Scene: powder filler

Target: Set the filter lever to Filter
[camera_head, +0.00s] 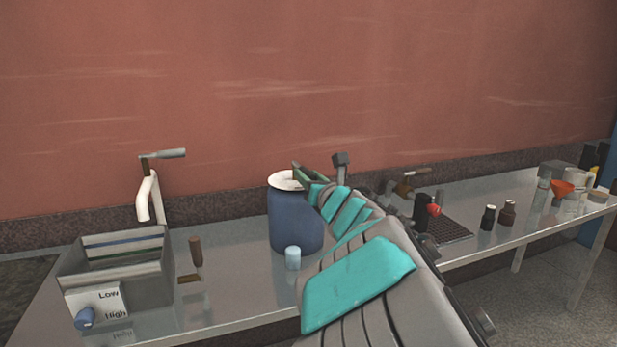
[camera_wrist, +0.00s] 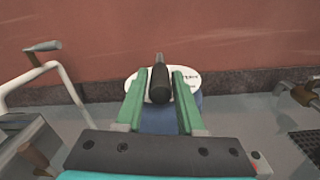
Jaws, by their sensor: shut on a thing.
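The filter lever (camera_wrist: 160,84) is a dark, rounded handle in the middle of the wrist view. It stands over a white round plate (camera_wrist: 190,80) with small dark lettering that is partly covered and too blurred to read. The plate tops a blue drum (camera_head: 293,222), which stands on the table in the head view. My gripper (camera_wrist: 160,76) has two green fingers, one on each side of the lever, and is shut on it. In the head view my gripper (camera_head: 306,174) is at the drum's top, and my arm hides the drum's right side.
A grey box (camera_head: 150,275) with a blue Low/High knob (camera_head: 85,318) stands at the left, near a bent white pipe (camera_head: 144,200). A small pale cylinder (camera_head: 293,258) is before the drum. Two small dark bottles (camera_head: 488,217) stand at the right.

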